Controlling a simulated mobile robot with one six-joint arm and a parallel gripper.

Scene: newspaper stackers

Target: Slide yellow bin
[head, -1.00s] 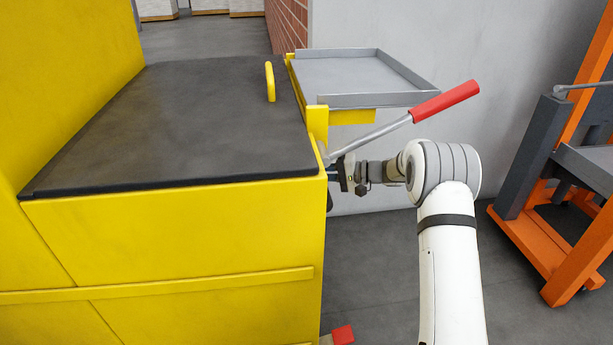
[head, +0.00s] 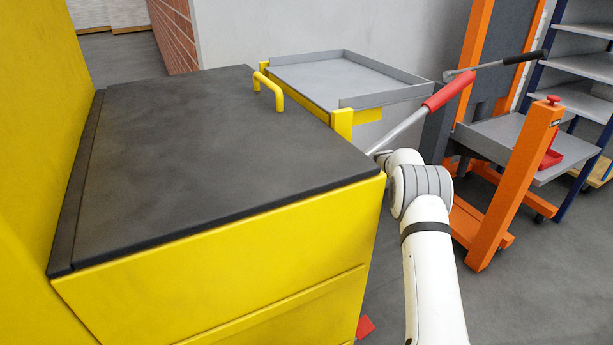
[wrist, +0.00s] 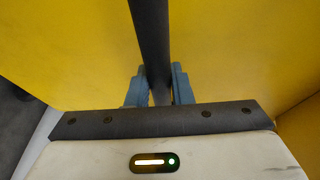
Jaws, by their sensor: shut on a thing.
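The large yellow bin (head: 240,290) with a dark flat lid (head: 190,150) fills the left and middle of the head view. In the wrist view, the bin's yellow surface (wrist: 65,50) lies on both sides of a dark upright bar (wrist: 149,30). My gripper (wrist: 160,78) is shut on this bar, with one blue-grey finger on each side. In the head view my gripper is hidden behind my arm and the bin's right corner.
An orange-framed cart (head: 508,190) and grey shelves (head: 585,65) stand right. Dark floor (head: 550,275) is clear at lower right.

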